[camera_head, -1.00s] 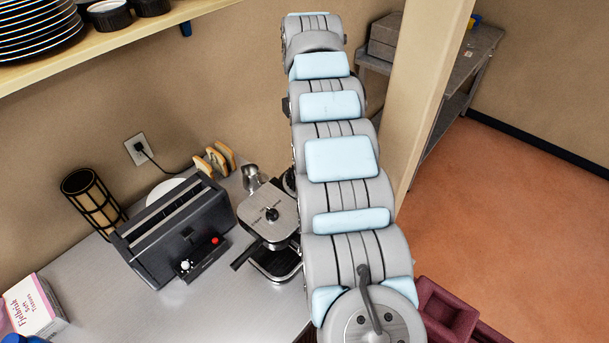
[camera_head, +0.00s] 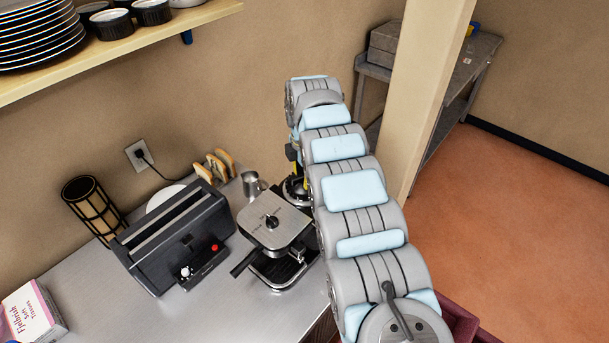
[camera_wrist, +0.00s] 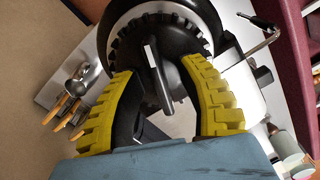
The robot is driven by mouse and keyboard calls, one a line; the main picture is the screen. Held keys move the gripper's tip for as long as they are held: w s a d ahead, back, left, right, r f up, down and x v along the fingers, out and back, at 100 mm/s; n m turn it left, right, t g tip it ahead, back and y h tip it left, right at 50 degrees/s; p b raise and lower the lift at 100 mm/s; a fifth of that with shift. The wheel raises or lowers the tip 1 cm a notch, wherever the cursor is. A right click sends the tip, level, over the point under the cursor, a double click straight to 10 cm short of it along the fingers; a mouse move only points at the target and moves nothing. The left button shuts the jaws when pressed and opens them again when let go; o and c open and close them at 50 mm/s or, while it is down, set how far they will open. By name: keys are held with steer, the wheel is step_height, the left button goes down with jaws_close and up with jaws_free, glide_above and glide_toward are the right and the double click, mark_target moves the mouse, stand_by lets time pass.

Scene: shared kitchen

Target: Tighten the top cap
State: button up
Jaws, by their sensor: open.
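The espresso machine (camera_head: 283,213) stands on the metal counter, with a steel top, a small black knob and a black side handle. Its round black top cap (camera_head: 297,190) shows at the back, partly hidden by my arm. In the wrist view, the top cap (camera_wrist: 158,78) is a dark ridged disc with a raised grip bar bearing a white line. My gripper (camera_wrist: 160,72) has its yellow-padded fingers spread on both sides of the grip bar, apart from it as far as I can see. In the head view, a bit of yellow finger shows just above the cap.
A black toaster (camera_head: 175,238) stands left of the machine. A metal jug (camera_head: 252,184) and a toast rack (camera_head: 217,165) are behind it. A beige post (camera_head: 432,90) rises right of my arm.

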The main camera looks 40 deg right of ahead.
jaws_close()
steer(key=shift+f, duration=0.1)
steer(key=shift+f+m, duration=0.1)
steer(key=shift+m, duration=0.2)
steer(key=shift+m+b, duration=0.3)
steer(key=shift+b, duration=0.05)
steer(key=m+b, duration=0.2)
steer(key=m, duration=0.3)
steer(key=shift+b, duration=0.4)
steer(key=m+b, duration=0.2)
steer(key=m, duration=0.2)
steer(key=shift+m+b, duration=0.4)
steer(key=shift+m, duration=1.3)
